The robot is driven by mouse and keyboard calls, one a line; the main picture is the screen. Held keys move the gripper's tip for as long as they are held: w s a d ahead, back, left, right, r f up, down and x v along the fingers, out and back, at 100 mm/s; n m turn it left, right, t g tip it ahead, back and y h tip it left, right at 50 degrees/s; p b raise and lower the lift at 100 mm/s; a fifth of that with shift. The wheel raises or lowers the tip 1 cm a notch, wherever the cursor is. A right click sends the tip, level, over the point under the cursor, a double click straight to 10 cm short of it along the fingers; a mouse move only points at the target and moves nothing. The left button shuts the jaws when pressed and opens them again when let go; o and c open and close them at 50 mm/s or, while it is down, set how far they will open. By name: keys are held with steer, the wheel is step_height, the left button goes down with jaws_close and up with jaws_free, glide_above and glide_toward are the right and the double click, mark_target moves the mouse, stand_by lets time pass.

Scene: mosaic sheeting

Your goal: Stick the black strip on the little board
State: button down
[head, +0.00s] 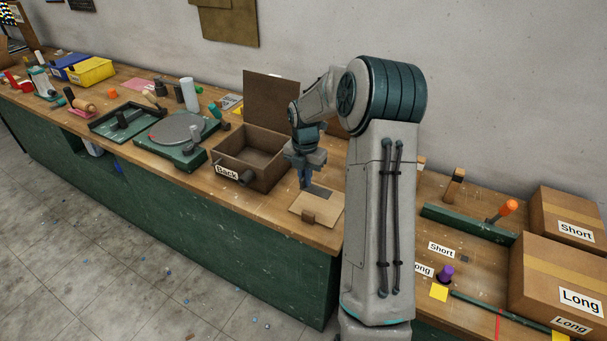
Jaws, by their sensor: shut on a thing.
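The little board (327,210) is a flat, light tan piece on the bench, just below my gripper. A small brown block (308,217) sits at its front edge. My gripper (305,185) points down over the board's back left part, with its fingers shut on the black strip (320,192). The strip shows as a dark grey flat piece to the right of the fingertips, over the board's back part. I cannot tell whether it touches the board. The fingers hide its left end.
An open brown box (275,146) labelled "Back" stands just left of my gripper. A green turntable (172,160) and a green tray (102,125) lie further left. Cartons labelled "Short" (577,207) and "Long" (530,285) stand at the right. My arm hides the bench behind it.

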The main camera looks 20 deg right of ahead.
mark_target(304, 206)
steer(key=shift+w+a, duration=0.1)
steer(key=shift+a, duration=0.15)
steer(key=shift+d+p, duration=0.1)
steer(key=shift+p, duration=0.2)
steer(key=shift+f+b, duration=2.4)
steer(key=shift+f, duration=1.8)
steer(key=shift+f, duration=0.15)
steer(key=c, duration=1.5)
jaws_free()
